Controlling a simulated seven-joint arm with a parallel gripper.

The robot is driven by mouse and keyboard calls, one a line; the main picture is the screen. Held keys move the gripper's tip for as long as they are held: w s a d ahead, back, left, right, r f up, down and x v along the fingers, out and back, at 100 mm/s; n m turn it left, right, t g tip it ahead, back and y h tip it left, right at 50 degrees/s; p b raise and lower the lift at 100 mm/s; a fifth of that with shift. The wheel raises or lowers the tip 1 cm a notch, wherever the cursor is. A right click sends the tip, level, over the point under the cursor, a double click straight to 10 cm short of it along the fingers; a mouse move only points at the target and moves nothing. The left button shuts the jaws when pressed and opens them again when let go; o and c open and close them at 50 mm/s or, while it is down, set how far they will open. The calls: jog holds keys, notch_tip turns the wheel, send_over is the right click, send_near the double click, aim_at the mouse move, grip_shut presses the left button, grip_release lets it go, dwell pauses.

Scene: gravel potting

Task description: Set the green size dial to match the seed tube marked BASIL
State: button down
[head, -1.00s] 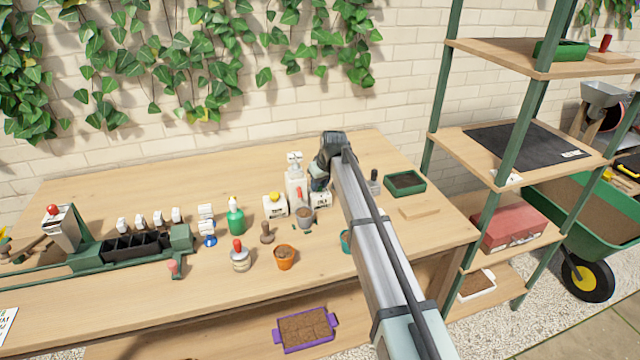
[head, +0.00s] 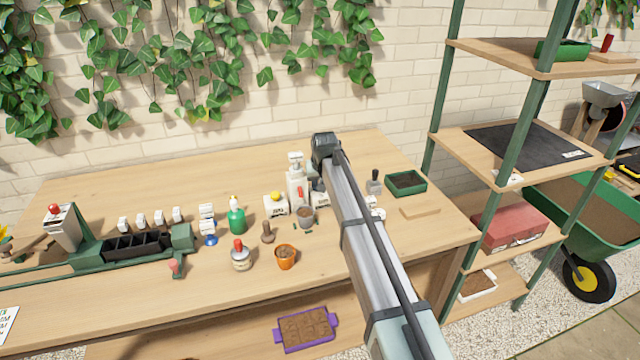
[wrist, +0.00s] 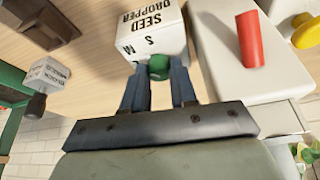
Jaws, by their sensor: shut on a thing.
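The green size dial (wrist: 159,66) sits on the near face of a white box lettered SEED DROPPER (wrist: 152,32). The marks S and M show above the dial, upside down in the wrist view. My gripper (wrist: 157,76) is shut on the dial, one finger on each side. The dial's pointer is covered, so its setting cannot be told. In the head view my arm hides the gripper and dial. Several small white labelled items (head: 158,217) stand at the back left of the bench; their print is too small to read, so BASIL cannot be picked out.
A red handle (wrist: 251,40) stands close right of my gripper in the wrist view. On the bench are a white box with a yellow knob (head: 275,206), a green bottle (head: 236,218), an orange pot (head: 285,257) and a green tray (head: 406,195).

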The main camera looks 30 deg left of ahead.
jog(key=c, duration=0.9)
grip_release()
jog(key=v, duration=1.4)
